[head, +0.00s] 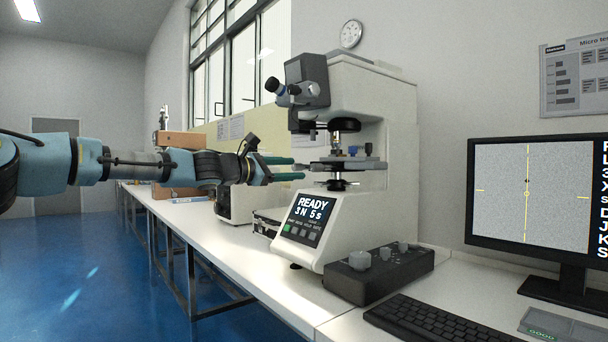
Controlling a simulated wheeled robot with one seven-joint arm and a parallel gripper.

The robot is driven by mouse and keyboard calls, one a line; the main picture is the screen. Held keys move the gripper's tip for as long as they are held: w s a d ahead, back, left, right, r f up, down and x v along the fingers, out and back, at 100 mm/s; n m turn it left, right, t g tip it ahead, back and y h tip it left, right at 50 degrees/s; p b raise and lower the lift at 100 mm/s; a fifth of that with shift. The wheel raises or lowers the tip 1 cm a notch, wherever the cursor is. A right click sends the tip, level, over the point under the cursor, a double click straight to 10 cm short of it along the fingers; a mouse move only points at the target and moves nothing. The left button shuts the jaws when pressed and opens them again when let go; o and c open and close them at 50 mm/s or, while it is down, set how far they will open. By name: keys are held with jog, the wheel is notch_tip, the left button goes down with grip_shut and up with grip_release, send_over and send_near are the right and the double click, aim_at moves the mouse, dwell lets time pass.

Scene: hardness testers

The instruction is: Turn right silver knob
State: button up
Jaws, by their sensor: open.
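My gripper (298,168) is open, with two green fingers pointing right, one above the other. Its fingertips are at the left side of the tester's stage (330,167); I cannot tell whether they touch it. The nothing-held gap between the fingers looks empty. A black control box (352,284) in front of the tester bears silver-grey knobs: a large left one (360,260), a middle one (384,253) and a right one (404,246). Small knobs also show at the stage, one at its right (368,149). I cannot tell which knob the task names.
The white hardness tester (394,130) stands on the white bench, its lit panel (307,218) facing left. A monitor (540,200) and keyboard (435,322) are at the right. Another machine (234,202) stands behind my gripper. Open blue floor (90,270) lies left.

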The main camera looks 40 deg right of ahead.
jog(key=shift+a, duration=1.35)
jog(key=shift+w, duration=0.1)
jog(key=s+a+f+m+y, duration=0.2)
jog(key=a+f+m+y, duration=0.1)
jog(key=f, duration=0.6)
jog(key=s+a+f+m+y, duration=0.1)
jog(key=a+f+m+y, duration=0.2)
jog(key=f, duration=0.7)
jog(key=w+a+f+m+t+y, duration=0.1)
jog(key=a+f+m+y, duration=0.15)
jog(key=a+f, duration=0.55)
jog(key=w+a+f+m+t+y, duration=0.1)
jog(key=a+f+y, duration=0.35)
jog(key=a, duration=0.75)
jog(key=s+a+f+y, duration=0.1)
jog(key=s+a+y, duration=0.15)
jog(key=a, duration=0.75)
jog(key=s+a+f+m+y, duration=0.1)
jog(key=s+a, duration=0.2)
jog(key=a, duration=0.7)
jog(key=s+a+f+y, duration=0.1)
jog(key=s+a, duration=0.2)
jog(key=a, duration=0.7)
notch_tip(320, 180, up, 17)
jog(key=p, duration=1.6)
jog(key=shift+s+t, duration=0.15)
jog(key=shift+t, duration=0.15)
